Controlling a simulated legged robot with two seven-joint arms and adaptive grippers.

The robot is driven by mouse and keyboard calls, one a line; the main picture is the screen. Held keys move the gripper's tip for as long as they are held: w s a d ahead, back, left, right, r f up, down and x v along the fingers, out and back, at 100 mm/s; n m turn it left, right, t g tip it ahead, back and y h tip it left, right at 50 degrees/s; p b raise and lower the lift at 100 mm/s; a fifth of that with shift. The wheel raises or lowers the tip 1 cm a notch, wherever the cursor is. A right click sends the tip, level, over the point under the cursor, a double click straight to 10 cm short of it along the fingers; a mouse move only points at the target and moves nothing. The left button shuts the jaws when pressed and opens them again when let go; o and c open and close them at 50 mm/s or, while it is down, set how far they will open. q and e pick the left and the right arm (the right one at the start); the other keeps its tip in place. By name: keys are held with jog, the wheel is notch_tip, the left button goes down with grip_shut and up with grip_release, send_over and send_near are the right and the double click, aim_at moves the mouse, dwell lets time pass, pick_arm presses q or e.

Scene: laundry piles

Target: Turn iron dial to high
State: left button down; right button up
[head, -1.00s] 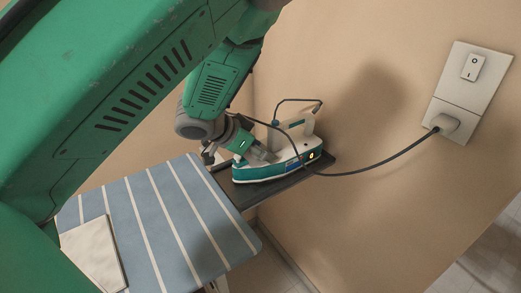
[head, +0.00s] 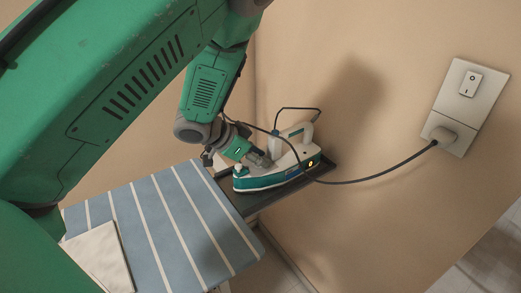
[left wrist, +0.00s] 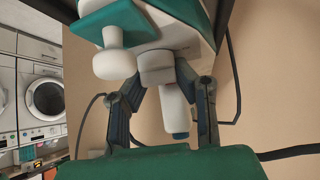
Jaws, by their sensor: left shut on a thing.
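The teal and white iron (head: 270,176) lies flat on a dark tray (head: 226,187) at the end of the ironing board. A small yellow light shows on its rear end. My left gripper (head: 262,160) reaches the near side of the iron from the left. In the left wrist view, the fingers of my left gripper (left wrist: 157,78) close around a grey round dial (left wrist: 157,62) on the iron's body. The dial's markings and setting cannot be read. My right gripper is in neither view.
The blue striped ironing board (head: 165,220) holds a folded white cloth (head: 100,256). A black cord runs from the iron to a plug (head: 444,136) under a wall switch (head: 469,84). The wall stands close behind the iron. Washing machines (left wrist: 42,100) show in the left wrist view.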

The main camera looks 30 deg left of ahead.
pick_arm(q)
jog(key=m+g+h+p, duration=0.1)
jog(key=m+p, duration=0.1)
jog(key=p, duration=0.1)
jog(key=m+g+h+p, duration=0.2)
jog(key=m+p, duration=0.1)
jog(key=p, duration=0.1)
jog(key=shift+w+a+r, duration=0.1)
jog(key=shift+a+r, duration=0.1)
jog(key=shift+w+a+f+m+g+h+p, duration=0.15)
jog(key=shift+m+g+p, duration=0.2)
jog(key=shift+m, duration=0.2)
jog(key=shift+s+d+m+g+h+p, duration=0.15)
jog(key=shift+m+g+p, duration=0.15)
jog(key=shift+m, duration=0.25)
jog(key=shift+a+f+m+g, duration=0.1)
jog(key=shift+m+g, duration=0.15)
jog(key=shift+m, duration=0.15)
jog(key=c, duration=1.4)
grip_release()
jog(key=shift+o, duration=0.9)
jog(key=shift+w+d, duration=0.1)
jog(key=shift+d, duration=0.1)
